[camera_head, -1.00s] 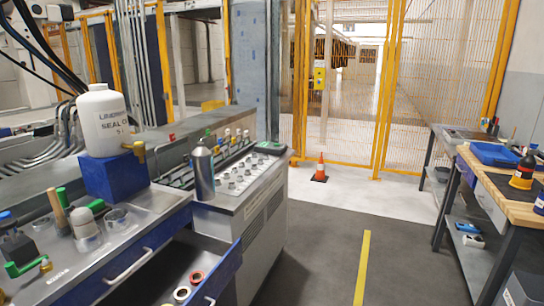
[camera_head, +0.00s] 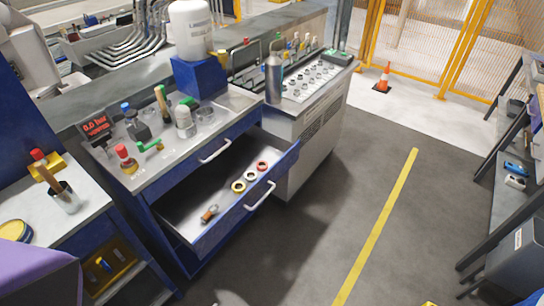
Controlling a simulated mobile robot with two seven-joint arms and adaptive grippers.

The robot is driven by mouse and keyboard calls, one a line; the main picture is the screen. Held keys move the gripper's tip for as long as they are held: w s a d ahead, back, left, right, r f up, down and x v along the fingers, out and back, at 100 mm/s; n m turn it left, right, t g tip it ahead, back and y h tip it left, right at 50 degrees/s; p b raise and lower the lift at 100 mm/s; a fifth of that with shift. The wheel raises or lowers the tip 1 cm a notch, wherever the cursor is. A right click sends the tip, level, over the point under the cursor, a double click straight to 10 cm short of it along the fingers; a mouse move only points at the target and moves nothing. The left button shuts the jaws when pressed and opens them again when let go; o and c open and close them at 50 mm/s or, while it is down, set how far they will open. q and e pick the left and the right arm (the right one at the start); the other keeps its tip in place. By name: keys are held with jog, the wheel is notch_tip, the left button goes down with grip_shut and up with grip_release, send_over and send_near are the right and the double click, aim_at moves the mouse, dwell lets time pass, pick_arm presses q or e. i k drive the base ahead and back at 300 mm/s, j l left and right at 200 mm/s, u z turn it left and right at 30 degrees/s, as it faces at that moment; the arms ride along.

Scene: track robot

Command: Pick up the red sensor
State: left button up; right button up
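A red-topped piece with a brass-coloured base (camera_head: 126,158) stands upright on the grey workbench top (camera_head: 185,158), near its front left. It may be the red sensor, but I cannot tell for sure. A dark gauge block with red digits (camera_head: 97,129) stands behind it. The open drawer (camera_head: 190,208) below the bench holds a red ring (camera_head: 262,166), a yellow ring (camera_head: 238,187) and an orange-brown piece (camera_head: 209,214). Neither of my grippers is recognisable in view.
A white bottle (camera_head: 190,30) stands on a blue block (camera_head: 199,76) behind. A grey spray can (camera_head: 273,80) stands right of it. The open drawer juts into the aisle. The floor (camera_head: 330,225) is clear around a yellow line (camera_head: 378,225). A shelf table stands far right.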

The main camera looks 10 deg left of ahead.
aim_at(121, 150)
jog(key=u, duration=1.6)
jog(key=l+z, duration=0.25)
jog(key=l, duration=0.25)
